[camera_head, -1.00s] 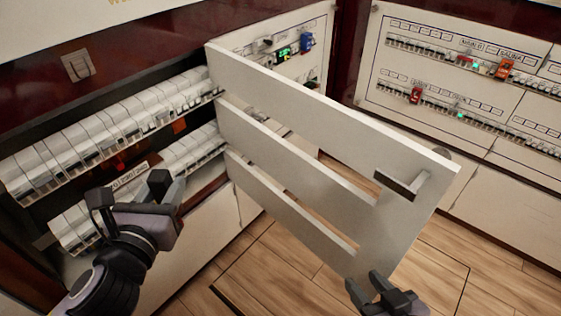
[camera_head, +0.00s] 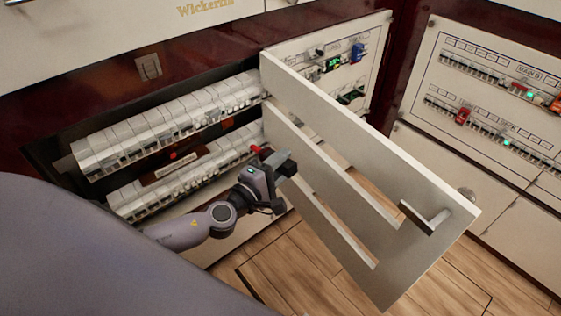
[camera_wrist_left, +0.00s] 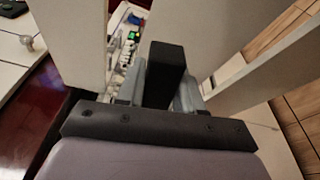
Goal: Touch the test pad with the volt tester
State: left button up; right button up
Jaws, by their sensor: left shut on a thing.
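My left gripper (camera_head: 284,166) is in front of the right end of the lower breaker row, by the slatted cover. In the left wrist view, its grey fingers are shut on a black block-shaped thing (camera_wrist_left: 166,72), which I take to be the volt tester. A small red part (camera_head: 258,149) shows beside the gripper in the head view; I cannot tell whether it belongs to the tester. I cannot make out the test pad. My right gripper is out of view.
The open slatted cover (camera_head: 445,240) with its handle (camera_head: 425,217) stands out right of my left gripper. Upper breakers (camera_head: 165,125) and lower breakers (camera_head: 165,187) fill the recess. A second panel (camera_head: 480,85) stands right. Wooden floor (camera_head: 290,285) is below.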

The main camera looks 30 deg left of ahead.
pick_arm(q)
jog(key=shift+w+a+f+m+h+p, duration=0.2)
jog(key=shift+f+m+h, duration=0.05)
jog(key=shift+f+m, duration=0.3)
jog(key=shift+w+a+f+m+h+p, duration=0.15)
jog(key=shift+w+f+m+h+p, duration=0.1)
jog(key=shift+f+m, duration=0.3)
jog(key=shift+a+f+m, duration=0.1)
jog(key=shift+f+m, duration=0.05)
jog(key=shift+m, duration=0.15)
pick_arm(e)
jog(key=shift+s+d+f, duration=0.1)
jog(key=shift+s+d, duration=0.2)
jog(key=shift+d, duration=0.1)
pick_arm(q)
jog(key=shift+s, duration=0.1)
